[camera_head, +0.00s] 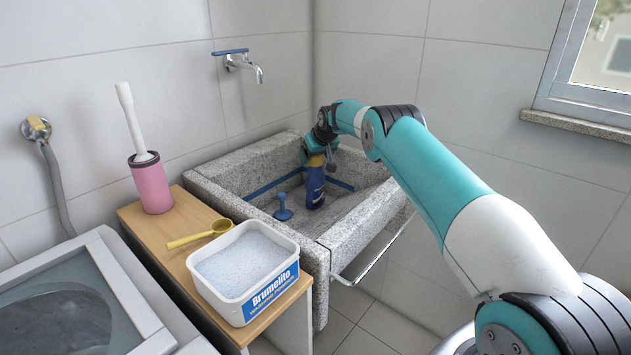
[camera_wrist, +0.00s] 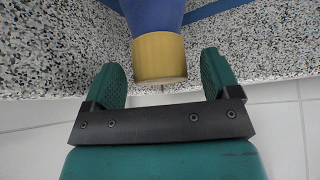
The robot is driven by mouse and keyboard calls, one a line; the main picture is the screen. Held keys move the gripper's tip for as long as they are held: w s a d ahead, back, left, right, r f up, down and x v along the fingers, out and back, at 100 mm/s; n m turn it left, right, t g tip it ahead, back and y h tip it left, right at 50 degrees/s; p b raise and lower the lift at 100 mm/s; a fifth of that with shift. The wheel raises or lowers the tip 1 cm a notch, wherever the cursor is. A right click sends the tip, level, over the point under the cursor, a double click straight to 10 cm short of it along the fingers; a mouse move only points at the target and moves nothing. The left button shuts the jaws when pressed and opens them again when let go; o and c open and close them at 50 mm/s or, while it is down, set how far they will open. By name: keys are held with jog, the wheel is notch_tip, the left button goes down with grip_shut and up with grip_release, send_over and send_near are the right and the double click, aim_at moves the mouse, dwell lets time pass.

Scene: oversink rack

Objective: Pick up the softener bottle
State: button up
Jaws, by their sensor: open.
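The softener bottle (camera_head: 315,190) is blue with a yellow cap and stands in the grey stone sink (camera_head: 345,238), leaning slightly if at all. My gripper (camera_head: 318,160) is above it, at its cap. In the wrist view, the yellow cap (camera_wrist: 159,56) and part of the blue bottle body (camera_wrist: 153,14) show. The end of the cap lies between the two green fingertips of my gripper (camera_wrist: 165,62), with a visible gap on each side. The gripper is open and holds nothing. The label and base of the bottle are not clear.
A blue plunger-like stopper (camera_head: 283,212) sits in the sink beside the bottle. A wall tap (camera_head: 243,66) is above. On the wooden stand (camera_head: 150,226) are a pink brush holder (camera_head: 152,188), a yellow scoop (camera_head: 198,236) and a white powder tub (camera_head: 247,285). The sink's stone walls surround the bottle.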

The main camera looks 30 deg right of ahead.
jog(key=shift+w+f, duration=0.2)
jog(key=shift+f, duration=0.15)
grip_shut()
jog(key=shift+r, duration=0.1)
